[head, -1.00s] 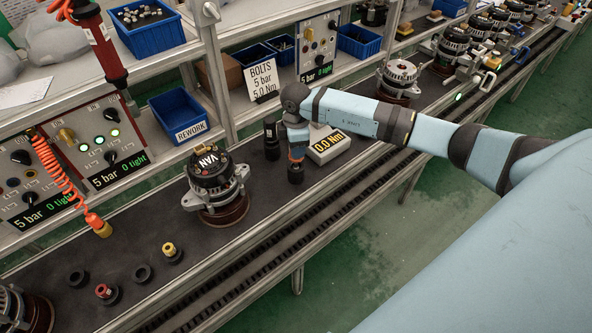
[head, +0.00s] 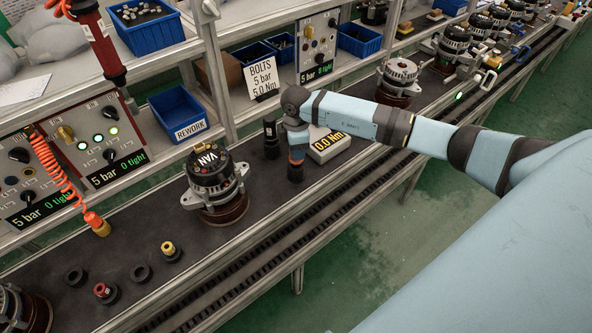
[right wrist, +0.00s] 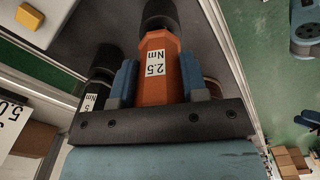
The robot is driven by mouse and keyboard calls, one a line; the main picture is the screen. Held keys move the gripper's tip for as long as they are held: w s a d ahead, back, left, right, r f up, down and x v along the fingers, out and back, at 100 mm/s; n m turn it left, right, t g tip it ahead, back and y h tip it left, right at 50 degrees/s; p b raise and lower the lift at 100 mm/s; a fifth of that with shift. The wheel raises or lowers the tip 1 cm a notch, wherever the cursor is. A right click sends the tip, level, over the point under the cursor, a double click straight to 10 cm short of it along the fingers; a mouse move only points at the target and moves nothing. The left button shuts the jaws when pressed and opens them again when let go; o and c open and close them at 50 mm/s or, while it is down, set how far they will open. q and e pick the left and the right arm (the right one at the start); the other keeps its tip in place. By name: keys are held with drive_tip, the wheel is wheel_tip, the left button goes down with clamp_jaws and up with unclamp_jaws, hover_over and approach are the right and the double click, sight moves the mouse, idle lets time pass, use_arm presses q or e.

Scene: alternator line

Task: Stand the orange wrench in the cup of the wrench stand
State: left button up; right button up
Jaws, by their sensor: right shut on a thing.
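My right gripper (head: 297,147) is shut on the orange wrench, pointing down over the bench. In the right wrist view the orange wrench (right wrist: 156,85), labelled 2.5 Nm, sits between the two blue-grey fingers. In the head view only a little orange shows below the gripper. A dark round piece (head: 295,172) is directly beneath it at bench level; whether it is the wrench's lower end or the stand's cup, I cannot tell. A black wrench (head: 271,138) stands upright just left of it, labelled Nm in the right wrist view (right wrist: 96,88). My left gripper is not in view.
A BOLTS sign (head: 263,77) and blue bins, including the REWORK bin (head: 178,113), are behind.

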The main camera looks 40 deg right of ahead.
drive_tip(key=shift+f, duration=0.2)
drive_tip(key=o, duration=1)
